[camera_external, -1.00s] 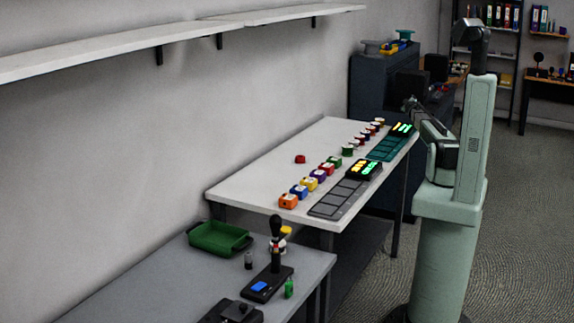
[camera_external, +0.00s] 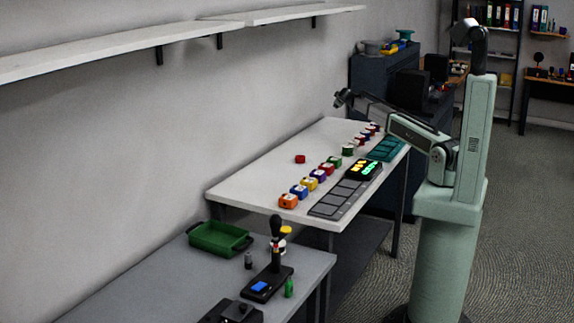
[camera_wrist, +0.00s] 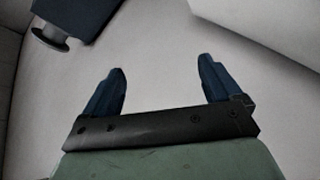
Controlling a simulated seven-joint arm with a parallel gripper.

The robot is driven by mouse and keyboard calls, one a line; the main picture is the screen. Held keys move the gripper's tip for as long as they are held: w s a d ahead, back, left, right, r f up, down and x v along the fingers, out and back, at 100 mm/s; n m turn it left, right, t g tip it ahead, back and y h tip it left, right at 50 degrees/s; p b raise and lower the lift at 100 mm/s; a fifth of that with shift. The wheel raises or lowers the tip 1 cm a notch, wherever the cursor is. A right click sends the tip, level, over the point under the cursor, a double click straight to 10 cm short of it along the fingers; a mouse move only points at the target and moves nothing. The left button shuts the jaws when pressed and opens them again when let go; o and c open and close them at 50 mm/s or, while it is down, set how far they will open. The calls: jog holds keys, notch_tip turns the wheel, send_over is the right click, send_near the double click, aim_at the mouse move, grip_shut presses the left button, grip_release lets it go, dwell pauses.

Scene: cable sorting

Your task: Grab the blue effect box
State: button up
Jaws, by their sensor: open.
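The blue effect box (camera_external: 299,192) sits near the front of the white table (camera_external: 262,187), in a row of small coloured boxes. It stands between an orange box (camera_external: 288,201) and a yellow box (camera_external: 309,184). My gripper (camera_external: 341,97) is raised above the table's far end, well away from the blue box. In the wrist view my gripper (camera_wrist: 160,82) has its two dark blue fingers spread apart with nothing between them. The blue box does not show in the wrist view.
A dark pedal tray (camera_external: 338,199) and a teal tray (camera_external: 387,149) lie along the table's right edge. A red object (camera_external: 300,159) lies apart on the left. A lower grey table with a green bin (camera_external: 219,238) stands in front. A shelf (camera_external: 120,48) runs along the wall.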

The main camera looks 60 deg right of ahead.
jog(key=w+a+f+n+y, duration=0.1)
jog(key=w+a+n+y, duration=0.15)
jog(key=a, duration=1.45)
jog(key=w+a+n+g+y, duration=0.1)
jog(key=a+n+y, duration=0.2)
jog(key=a, duration=1.4)
jog(key=w+a+f+n+y, duration=0.1)
jog(key=w+a+n+y, duration=0.15)
jog(key=a, duration=1.45)
jog(key=r+n+g+y, duration=0.2)
jog(key=n+g+y, duration=0.3)
jog(key=n, duration=0.6)
send_over(299, 188)
jog(key=d, duration=0.1)
jog(key=shift+g+h, duration=0.4)
jog(key=f, duration=0.5)
jog(key=w+f, duration=0.1)
jog(key=f, duration=0.2)
jog(key=shift+f, duration=0.15)
jog(key=shift+s+a+f, duration=0.1)
jog(key=shift+s+f, duration=0.05)
jog(key=shift+f, duration=0.7)
jog(key=shift+s+a+f, duration=0.1)
jog(key=shift+a+f, duration=0.05)
jog(key=shift+f, duration=0.75)
jog(key=shift+s+a+f, duration=0.1)
jog(key=shift+s+f, duration=0.05)
jog(key=shift+f, duration=0.7)
